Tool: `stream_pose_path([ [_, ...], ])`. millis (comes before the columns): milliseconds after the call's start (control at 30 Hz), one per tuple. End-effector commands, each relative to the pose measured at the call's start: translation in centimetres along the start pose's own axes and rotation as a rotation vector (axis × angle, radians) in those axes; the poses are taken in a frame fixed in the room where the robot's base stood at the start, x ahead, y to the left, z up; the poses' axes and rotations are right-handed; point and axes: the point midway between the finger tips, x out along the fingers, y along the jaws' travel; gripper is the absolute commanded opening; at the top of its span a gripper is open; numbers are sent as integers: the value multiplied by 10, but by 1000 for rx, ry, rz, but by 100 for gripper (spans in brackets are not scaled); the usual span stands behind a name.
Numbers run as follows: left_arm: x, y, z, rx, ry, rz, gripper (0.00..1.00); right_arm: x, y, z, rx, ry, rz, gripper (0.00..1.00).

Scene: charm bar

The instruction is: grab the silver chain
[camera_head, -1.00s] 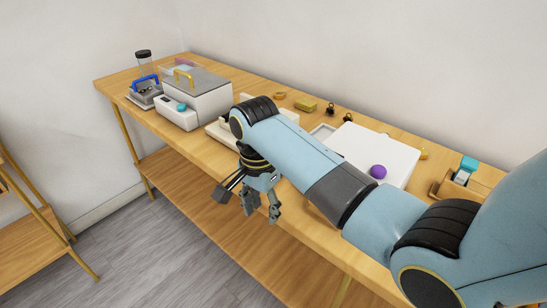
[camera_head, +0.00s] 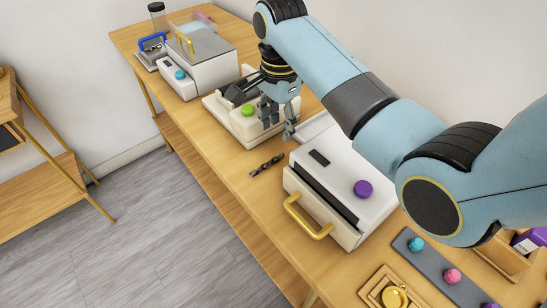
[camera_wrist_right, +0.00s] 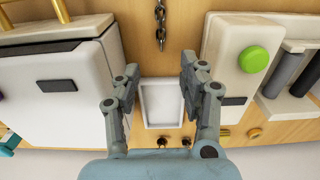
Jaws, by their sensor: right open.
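The silver chain (camera_head: 266,165) lies on the wooden table near its front edge, between two white machines; it looks dark in the head view. In the wrist view the chain (camera_wrist_right: 160,20) shows at the top middle, cut off by the frame edge. My right gripper (camera_head: 281,122) is above the table, behind the chain and apart from it. In the wrist view the right gripper (camera_wrist_right: 157,70) has its fingers spread, with nothing between them. My left gripper is not in view.
A machine with a green button (camera_head: 247,110) stands left of the chain. A white press with a gold handle (camera_head: 308,219) and purple knob stands right. A small white tray (camera_wrist_right: 144,103) lies below the gripper. A grey-lidded machine (camera_head: 200,70) is further left.

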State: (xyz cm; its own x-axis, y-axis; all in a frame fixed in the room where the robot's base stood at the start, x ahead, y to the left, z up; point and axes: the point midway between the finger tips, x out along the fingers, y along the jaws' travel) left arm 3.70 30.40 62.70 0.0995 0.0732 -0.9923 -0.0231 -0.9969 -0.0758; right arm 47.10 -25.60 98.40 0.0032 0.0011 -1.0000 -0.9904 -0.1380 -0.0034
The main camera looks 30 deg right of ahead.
Motion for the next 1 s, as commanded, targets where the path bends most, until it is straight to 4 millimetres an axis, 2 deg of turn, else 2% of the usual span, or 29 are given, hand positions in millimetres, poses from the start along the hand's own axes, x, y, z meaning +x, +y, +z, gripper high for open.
stream_pose_path([
  [100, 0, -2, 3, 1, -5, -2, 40, 23, 0, 0, 0, -1, 6, 42],
  [367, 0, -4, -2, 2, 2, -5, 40, 48, 0, 1, 0, -1, 4, 42],
  [633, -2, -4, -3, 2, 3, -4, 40, 88, 1, 4, -1, -1, 4, 42],
  [733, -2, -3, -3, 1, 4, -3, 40, 95, 1, 4, -1, -1, 2, 42],
  [933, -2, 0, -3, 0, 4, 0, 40, 96, 1, 4, -1, 0, 1, 42],
  [1000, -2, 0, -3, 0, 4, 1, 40, 96, 1, 4, -1, 0, 1, 34],
])
